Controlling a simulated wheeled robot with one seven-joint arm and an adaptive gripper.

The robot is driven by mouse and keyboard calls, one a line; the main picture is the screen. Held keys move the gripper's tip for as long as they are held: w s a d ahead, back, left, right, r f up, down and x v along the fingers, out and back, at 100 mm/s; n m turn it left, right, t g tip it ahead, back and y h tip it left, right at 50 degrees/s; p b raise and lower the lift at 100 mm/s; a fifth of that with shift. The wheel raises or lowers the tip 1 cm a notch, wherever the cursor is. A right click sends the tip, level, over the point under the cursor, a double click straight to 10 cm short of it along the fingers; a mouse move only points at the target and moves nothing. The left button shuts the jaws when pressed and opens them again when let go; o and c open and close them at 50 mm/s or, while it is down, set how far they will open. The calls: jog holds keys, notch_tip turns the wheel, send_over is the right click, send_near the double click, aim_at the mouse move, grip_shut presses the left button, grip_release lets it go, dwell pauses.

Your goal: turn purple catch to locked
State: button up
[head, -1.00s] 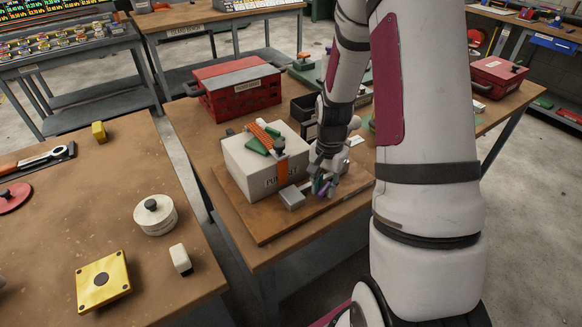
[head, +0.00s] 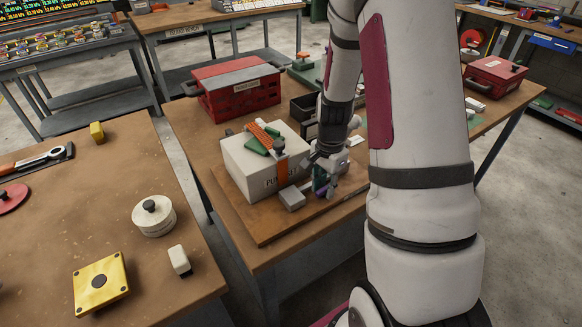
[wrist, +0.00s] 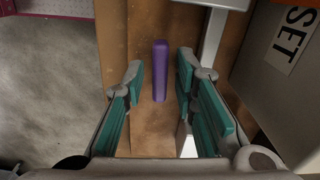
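The purple catch (wrist: 160,70) is a narrow upright bar in the wrist view, lying lengthwise over the brown board (wrist: 142,100). In the head view only a small bit of the purple catch (head: 326,191) shows beside my gripper. My gripper (wrist: 158,82) is open, with its teal-padded fingers on either side of the catch, the right finger nearer, and no contact that I can make out. In the head view my gripper (head: 322,185) is low over the board's right part. The catch's mount and any locked marking cannot be made out.
A white box (head: 245,168) with an orange strap stands on the board, left of my gripper, with a grey block (head: 292,198) in front. A red crate (head: 238,88) stands behind. The board's front edge (head: 262,240) is bare.

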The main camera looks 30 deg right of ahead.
jog(key=shift+r+p, duration=1.55)
jog(key=shift+r, duration=1.45)
notch_tip(320, 180, up, 12)
jog(key=s+a+r+n+t, duration=0.3)
jog(key=s+a+r+n, duration=0.45)
jog(key=a+r, duration=0.35)
jog(key=s+a+r+n+t, duration=0.2)
jog(key=s+a+r+n, duration=0.1)
jog(key=s+a+n, duration=0.4)
jog(key=shift+s+r+n, duration=0.35)
jog(key=shift+s+n, duration=0.7)
jog(key=shift+s, duration=0.55)
